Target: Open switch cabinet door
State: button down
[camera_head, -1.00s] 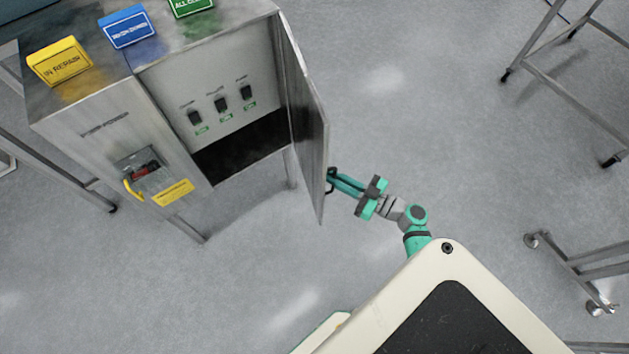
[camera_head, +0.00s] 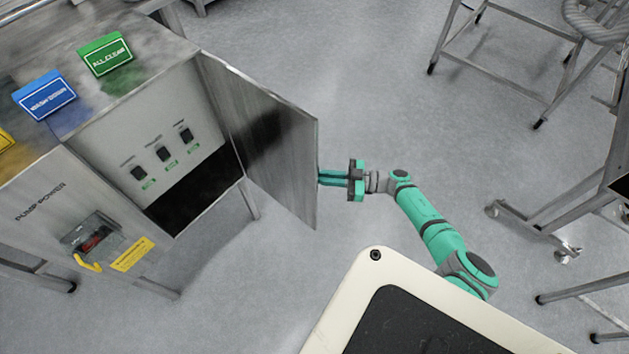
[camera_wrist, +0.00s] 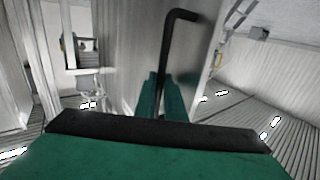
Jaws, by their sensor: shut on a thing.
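The switch cabinet (camera_head: 100,150) stands at the left in the head view. Its door (camera_head: 272,135) is hinged on the right side of the opening and stands swung wide open, showing the inside panel with three dark switches (camera_head: 163,154). My gripper (camera_head: 322,178) is at the door's free edge, on its outer side. In the wrist view a dark bar handle (camera_wrist: 168,60) runs down between my green fingers (camera_wrist: 160,98), and they are shut on it. The handle is hidden behind the door edge in the head view.
A blue sign (camera_head: 45,95) and a green sign (camera_head: 106,54) stand on the cabinet top. Metal frames (camera_head: 500,60) stand at the right.

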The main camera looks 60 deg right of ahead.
jog(key=shift+w+d+r, duration=0.15)
jog(key=shift+w+r, duration=0.2)
jog(key=shift+r, duration=0.15)
jog(key=c, duration=2.1)
grip_release()
jog(key=shift+f, duration=0.1)
jog(key=shift+s, duration=0.15)
jog(key=shift+f, duration=0.1)
jog(key=v, duration=1)
jog(key=shift+s+d+f, duration=0.15)
jog(key=shift+s+d, duration=0.05)
jog(key=shift+s, duration=0.15)
